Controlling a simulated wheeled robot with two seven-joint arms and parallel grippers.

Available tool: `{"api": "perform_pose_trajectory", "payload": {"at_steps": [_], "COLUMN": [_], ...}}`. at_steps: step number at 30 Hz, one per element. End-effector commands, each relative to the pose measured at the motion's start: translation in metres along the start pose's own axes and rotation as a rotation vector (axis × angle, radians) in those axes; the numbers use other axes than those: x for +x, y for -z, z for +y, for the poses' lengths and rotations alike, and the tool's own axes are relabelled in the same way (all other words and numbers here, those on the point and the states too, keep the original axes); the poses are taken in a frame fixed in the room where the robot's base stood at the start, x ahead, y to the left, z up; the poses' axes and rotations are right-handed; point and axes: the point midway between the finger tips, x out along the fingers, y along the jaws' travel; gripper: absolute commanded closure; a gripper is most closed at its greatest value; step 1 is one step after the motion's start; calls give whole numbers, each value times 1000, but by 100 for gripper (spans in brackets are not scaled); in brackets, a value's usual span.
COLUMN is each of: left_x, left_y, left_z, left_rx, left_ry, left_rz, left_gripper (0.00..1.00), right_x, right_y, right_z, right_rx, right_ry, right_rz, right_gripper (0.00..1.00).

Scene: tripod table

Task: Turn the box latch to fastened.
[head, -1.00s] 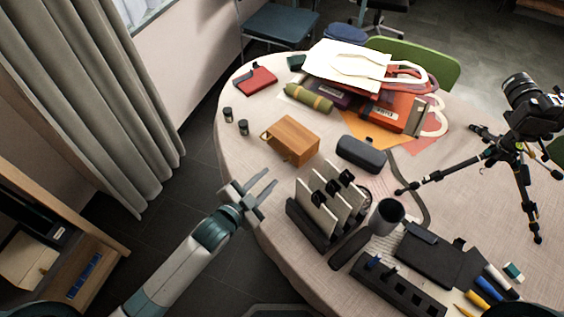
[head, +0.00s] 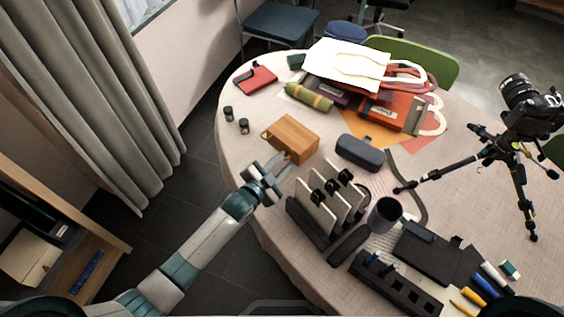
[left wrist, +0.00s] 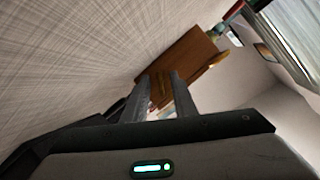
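A small brown wooden box (head: 293,138) stands on the round table, left of its middle. A lighter latch piece (head: 267,134) shows at its left end, but its exact position is too small to tell. My left gripper (head: 277,163) is at the near side of the box, with its fingers apart and nothing seen between them. In the left wrist view the box (left wrist: 177,66) lies just beyond the two fingers (left wrist: 160,90), and a yellowish piece (left wrist: 219,58) shows on its side. My right gripper is not in view.
A black rack with upright boards (head: 328,205) stands close right of my left gripper. A dark case (head: 359,152) lies right of the box. Two small dark jars (head: 236,120) stand left of it. A tripod with a camera (head: 515,140) stands at the right.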

Motion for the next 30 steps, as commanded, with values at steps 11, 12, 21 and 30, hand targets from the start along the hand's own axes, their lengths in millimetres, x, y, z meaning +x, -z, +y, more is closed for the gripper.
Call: {"api": "perform_pose_trajectory", "payload": {"at_steps": [11,12,21,30], "left_x": [0,0,-1,0], "left_y": [0,0,0,-1], "left_z": [0,0,-2,-3], "left_rx": [0,-1,-57,-224], "left_ry": [0,-1,-25,-95], "left_rz": [-1,-1,-1,-3], "left_gripper": [100,100,100,100], "right_x": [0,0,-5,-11], "right_y": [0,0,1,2], "right_z": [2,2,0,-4], "right_rx": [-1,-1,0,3], "right_ry": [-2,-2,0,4], "right_rz": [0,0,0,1], "right_gripper": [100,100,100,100]}}
